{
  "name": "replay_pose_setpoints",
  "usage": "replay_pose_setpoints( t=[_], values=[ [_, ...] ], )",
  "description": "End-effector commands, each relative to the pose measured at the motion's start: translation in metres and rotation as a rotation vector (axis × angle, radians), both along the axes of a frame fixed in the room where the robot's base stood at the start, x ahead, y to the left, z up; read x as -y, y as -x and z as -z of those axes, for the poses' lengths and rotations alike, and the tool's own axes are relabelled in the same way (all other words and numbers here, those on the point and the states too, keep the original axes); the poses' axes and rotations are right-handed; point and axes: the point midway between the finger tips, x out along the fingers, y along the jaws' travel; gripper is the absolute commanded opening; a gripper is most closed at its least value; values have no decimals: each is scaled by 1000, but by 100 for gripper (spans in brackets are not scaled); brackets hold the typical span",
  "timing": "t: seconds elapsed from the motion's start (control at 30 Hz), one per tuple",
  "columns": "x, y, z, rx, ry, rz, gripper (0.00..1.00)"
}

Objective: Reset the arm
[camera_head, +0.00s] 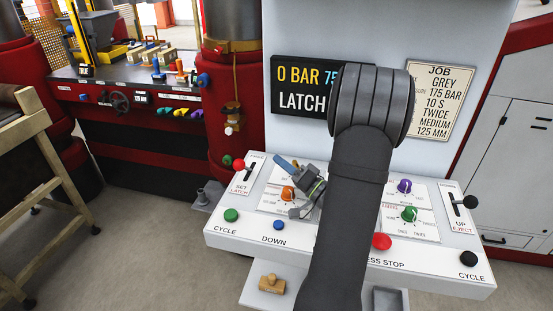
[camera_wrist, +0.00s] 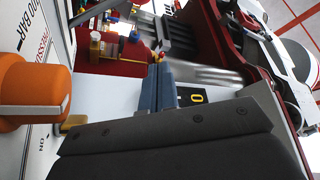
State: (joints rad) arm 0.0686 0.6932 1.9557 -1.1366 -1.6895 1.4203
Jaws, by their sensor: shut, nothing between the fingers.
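My gripper (camera_head: 279,160) is above the left part of the white control panel (camera_head: 335,282), beside and just behind the orange knob (camera_head: 287,193). Its blue-grey fingers are together and empty; they also show in the wrist view (camera_wrist: 157,66). The orange knob (camera_wrist: 36,92) is large at the left of the wrist view, apart from the fingers. My dark arm crosses the middle of the panel and hides part of it. It also covers part of the display (camera_head: 300,88), which shows "0 BAR", a cut-off number and "LATCH".
A red knob lever (camera_head: 239,164) and a green button (camera_head: 231,215) are at panel left. Purple (camera_head: 404,186) and green (camera_head: 409,214) knobs, a red stop button (camera_head: 381,241) and a black lever (camera_head: 470,202) are at right. A job card (camera_head: 440,98) hangs behind.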

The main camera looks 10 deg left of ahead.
Motion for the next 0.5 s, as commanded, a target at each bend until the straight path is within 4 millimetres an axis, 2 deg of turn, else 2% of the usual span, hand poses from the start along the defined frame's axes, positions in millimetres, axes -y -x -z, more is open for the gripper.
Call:
replay_pose_setpoints(
  t=[0.33,0.5],
  values=[
    [-3,0,-1,1,0,-1,0],
    [-18,-4,-9,4,0,-4,0]
  ],
)
